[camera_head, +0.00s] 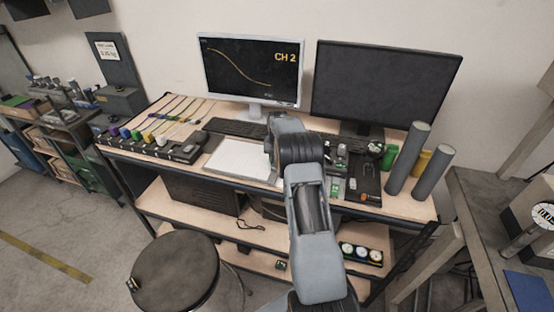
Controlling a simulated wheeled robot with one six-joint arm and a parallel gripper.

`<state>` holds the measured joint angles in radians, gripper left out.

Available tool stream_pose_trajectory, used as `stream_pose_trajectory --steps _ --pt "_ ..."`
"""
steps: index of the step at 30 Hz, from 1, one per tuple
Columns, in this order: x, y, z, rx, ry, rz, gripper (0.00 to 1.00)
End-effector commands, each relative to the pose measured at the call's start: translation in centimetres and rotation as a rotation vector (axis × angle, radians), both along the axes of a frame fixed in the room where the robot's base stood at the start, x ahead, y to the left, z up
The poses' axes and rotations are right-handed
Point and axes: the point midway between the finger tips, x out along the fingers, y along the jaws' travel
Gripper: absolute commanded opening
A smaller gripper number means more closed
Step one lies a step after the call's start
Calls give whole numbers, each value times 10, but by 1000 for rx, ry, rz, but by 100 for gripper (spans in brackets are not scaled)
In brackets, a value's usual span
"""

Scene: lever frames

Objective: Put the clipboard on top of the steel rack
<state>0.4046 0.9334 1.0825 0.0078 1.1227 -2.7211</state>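A flat white sheet or board (240,160), which looks like the clipboard, lies on the wooden desk in front of the left monitor. My arm reaches over the desk from the bottom of the picture, and its end is at the sheet's right edge. My gripper (272,152) is mostly hidden behind my own wrist, so I cannot tell whether it touches the sheet or is open. A shelf unit (62,128) with small items on top stands at the far left. I cannot tell whether it is the steel rack.
Two monitors (252,70) (385,85) and a keyboard (236,128) stand at the desk's back. Grey cylinders (408,158) and small devices crowd its right side. A round stool (174,273) stands in front. Another bench (490,205) is at the right. Floor at lower left is clear.

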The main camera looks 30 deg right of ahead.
Motion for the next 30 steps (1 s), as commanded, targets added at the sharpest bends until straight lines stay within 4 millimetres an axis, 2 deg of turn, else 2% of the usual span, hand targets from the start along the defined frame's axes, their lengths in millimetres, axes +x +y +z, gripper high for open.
stream_pose_trajectory --steps 22,23,30 --pt "0 0 -11 0 -1 0 0" --pt "0 0 -10 0 -1 0 32" --pt "0 0 -9 -1 -1 0 55"
